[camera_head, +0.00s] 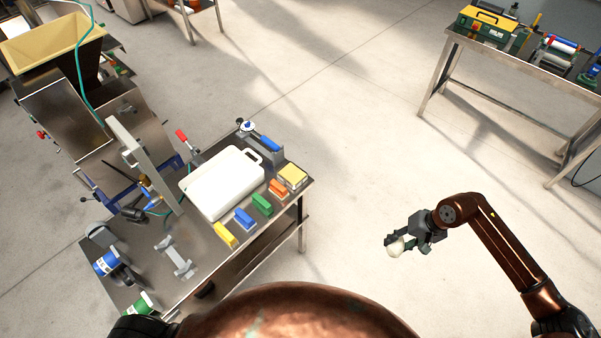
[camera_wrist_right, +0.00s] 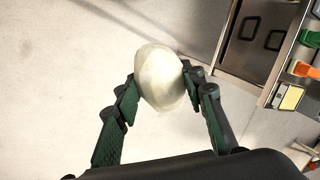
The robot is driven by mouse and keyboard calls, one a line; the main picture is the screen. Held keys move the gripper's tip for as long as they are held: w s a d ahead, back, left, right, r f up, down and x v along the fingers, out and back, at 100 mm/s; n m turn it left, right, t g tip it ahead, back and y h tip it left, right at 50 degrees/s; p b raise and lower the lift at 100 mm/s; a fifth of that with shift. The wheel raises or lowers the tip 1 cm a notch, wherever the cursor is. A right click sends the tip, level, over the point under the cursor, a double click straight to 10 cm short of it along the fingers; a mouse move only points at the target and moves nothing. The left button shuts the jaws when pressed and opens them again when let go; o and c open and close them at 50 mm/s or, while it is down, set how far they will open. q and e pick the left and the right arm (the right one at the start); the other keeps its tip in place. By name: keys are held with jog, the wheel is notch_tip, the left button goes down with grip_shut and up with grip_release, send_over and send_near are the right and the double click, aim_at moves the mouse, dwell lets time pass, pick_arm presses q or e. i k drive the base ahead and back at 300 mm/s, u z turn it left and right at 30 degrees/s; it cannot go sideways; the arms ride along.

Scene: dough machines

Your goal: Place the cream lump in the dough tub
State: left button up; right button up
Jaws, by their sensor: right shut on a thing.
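The cream lump (camera_wrist_right: 160,78) is smooth and rounded. My right gripper (camera_head: 398,243) is shut on it, one finger on each side, and holds it over open floor, right of the steel table. The lump also shows small and pale in the head view (camera_head: 396,249). A pale yellow, open-topped tub (camera_head: 50,42) sits on the steel machine at the upper left, far from the gripper. A white, rounded container with a handle (camera_head: 222,184) lies on the table; I cannot tell which one is the dough tub. My left gripper is not in view.
The steel table (camera_head: 200,268) carries a row of coloured blocks or brushes (camera_head: 262,205) along its right edge, a metal bracket (camera_head: 174,258) and a blue roll (camera_head: 106,263). Another bench (camera_head: 500,62) with tools stands at the upper right. The floor between is clear.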

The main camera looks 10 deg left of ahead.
aim_at(212, 193)
jog(key=u, duration=1.5)
jog(key=i, duration=0.95)
jog(key=u, duration=0.6)
